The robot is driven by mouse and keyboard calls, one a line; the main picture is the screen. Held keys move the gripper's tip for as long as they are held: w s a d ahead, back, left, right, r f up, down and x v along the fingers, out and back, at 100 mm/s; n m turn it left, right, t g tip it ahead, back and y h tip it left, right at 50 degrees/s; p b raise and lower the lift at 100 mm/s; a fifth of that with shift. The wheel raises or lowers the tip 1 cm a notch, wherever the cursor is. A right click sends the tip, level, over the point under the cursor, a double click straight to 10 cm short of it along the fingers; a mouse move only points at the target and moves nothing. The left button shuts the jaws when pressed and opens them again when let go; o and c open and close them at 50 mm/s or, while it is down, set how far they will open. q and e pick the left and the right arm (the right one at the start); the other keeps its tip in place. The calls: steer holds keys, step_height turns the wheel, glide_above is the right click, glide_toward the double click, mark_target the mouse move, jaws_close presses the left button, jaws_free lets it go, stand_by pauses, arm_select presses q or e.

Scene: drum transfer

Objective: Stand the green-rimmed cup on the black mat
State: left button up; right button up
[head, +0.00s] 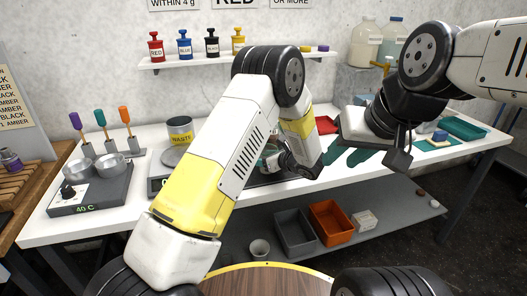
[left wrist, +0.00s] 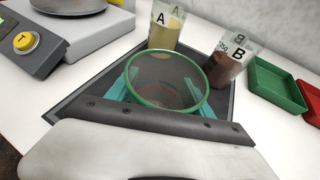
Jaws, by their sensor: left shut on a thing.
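The green-rimmed cup (left wrist: 165,80) is clear and stands upright in the left wrist view. My left gripper (left wrist: 160,98) is shut on it, with teal fingers on both sides. The cup is over the black mat (left wrist: 88,98); I cannot tell whether its base touches the mat. In the head view my left arm hides most of the cup and the mat. My right gripper (head: 346,157) is open and empty, over the right part of the table, apart from the cup.
Beaker A (left wrist: 166,30), with pale yellow contents, and beaker B (left wrist: 226,62), with dark brown contents, stand close behind the cup. A green tray (left wrist: 275,82) and a red tray (left wrist: 312,95) lie to the right. A scale with a yellow button (left wrist: 24,41) is at the left.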

arm_select(q)
steer(key=o, duration=1.3)
steer(key=shift+f, duration=0.1)
